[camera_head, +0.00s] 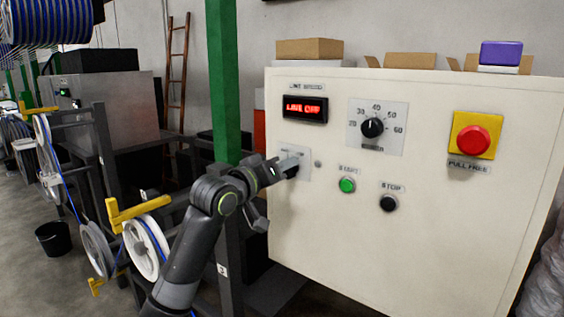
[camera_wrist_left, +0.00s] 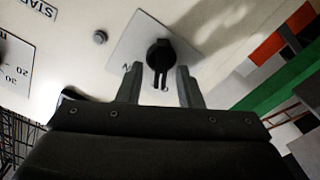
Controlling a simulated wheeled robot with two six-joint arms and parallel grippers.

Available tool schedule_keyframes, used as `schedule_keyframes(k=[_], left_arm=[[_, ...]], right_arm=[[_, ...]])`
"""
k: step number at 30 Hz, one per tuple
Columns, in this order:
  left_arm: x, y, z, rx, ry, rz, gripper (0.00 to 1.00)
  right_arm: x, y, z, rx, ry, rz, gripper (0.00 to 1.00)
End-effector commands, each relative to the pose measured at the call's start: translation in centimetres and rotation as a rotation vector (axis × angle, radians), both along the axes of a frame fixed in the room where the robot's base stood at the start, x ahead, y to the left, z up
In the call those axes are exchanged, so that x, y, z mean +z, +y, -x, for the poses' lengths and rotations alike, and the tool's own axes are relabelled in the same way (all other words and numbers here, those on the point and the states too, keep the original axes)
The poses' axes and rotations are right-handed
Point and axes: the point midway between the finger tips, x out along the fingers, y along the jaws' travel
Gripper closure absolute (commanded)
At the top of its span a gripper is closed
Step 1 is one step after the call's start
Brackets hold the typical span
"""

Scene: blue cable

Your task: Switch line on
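The cream control panel (camera_head: 420,225) has a red display (camera_head: 305,107) that reads "LINE OFF". My left gripper (camera_head: 288,166) is at a small grey switch plate (camera_head: 304,158) below the display. In the left wrist view, a black rotary switch (camera_wrist_left: 159,54) sits on this plate. The two fingers of my left gripper (camera_wrist_left: 160,84) are apart on either side of the switch's lower part, with gaps showing. The gripper hides most of the switch in the head view. My right gripper is out of view.
The panel also carries a speed dial (camera_head: 373,127), a green start button (camera_head: 347,185), a black stop button (camera_head: 388,203) and a red emergency button (camera_head: 473,140) on yellow. A green post (camera_head: 223,70) stands left of the panel. Cable reels (camera_head: 146,246) stand further left.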

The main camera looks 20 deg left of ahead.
Motion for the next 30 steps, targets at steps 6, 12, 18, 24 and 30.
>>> schedule_keyframes(k=[6,12,18,24,30], left_arm=[[-0.05,-0.17,-0.45,0.001,0.0,-0.001,0.67],[-0.06,-0.15,-0.42,0.001,0.0,-0.001,0.72],[-0.06,-0.14,-0.42,0.001,0.0,-0.001,0.94],[-0.07,-0.15,-0.42,0.0,-0.005,-0.018,0.94],[-0.06,-0.23,-0.39,0.0,-0.033,-0.095,0.94]], right_arm=[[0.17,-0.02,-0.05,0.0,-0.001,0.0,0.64],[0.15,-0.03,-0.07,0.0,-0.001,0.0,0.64],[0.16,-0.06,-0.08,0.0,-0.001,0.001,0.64],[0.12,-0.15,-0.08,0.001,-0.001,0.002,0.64],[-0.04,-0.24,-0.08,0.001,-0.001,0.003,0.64]])
